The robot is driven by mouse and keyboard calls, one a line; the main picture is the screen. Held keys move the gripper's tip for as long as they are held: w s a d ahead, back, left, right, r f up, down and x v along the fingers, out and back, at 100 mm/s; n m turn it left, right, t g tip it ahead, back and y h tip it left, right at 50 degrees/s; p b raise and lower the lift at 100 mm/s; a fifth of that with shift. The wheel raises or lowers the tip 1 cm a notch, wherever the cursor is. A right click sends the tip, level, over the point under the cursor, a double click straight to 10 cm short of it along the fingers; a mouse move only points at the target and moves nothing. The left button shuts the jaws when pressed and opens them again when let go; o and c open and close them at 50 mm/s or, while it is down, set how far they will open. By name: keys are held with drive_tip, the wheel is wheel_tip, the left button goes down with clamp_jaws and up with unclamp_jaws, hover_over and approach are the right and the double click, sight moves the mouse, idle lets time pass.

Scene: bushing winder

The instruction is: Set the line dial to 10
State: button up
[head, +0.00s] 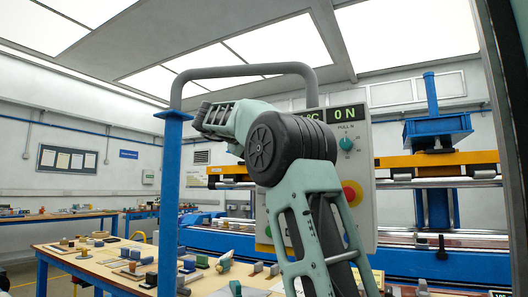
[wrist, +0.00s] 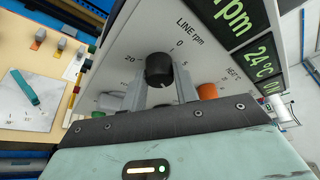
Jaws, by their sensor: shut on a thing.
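The line dial (wrist: 159,68) is a round black knob on the light panel (wrist: 205,50) in the wrist view. "LINE rpm" is printed above it, and the scale around it shows 0, 5 and 20; other figures are hidden behind my fingers. My gripper (wrist: 160,92) is shut on this knob, one grey finger at each side. A small pale mark shows low on the knob, but I cannot read the setting for certain. In the head view the panel (head: 364,222) stands behind my arm, which hides the line dial and my gripper's hold.
An orange heat knob (wrist: 207,91) sits close to the right of my fingers. The displays (wrist: 258,60) are farther right. In the head view a teal pulls knob (head: 346,143) and a red stop button (head: 350,193) are on the panel. A grey rail (head: 245,70) arches beside my arm.

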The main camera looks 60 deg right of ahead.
drive_tip(key=shift+f+m, duration=0.1)
drive_tip(key=shift+m, duration=0.2)
idle(0.4)
drive_tip(key=o, duration=1)
drive_tip(key=v, duration=1.7)
drive_tip(key=shift+s+a+r, duration=0.15)
drive_tip(key=shift+a+r, duration=0.05)
drive_tip(key=shift+r, duration=0.05)
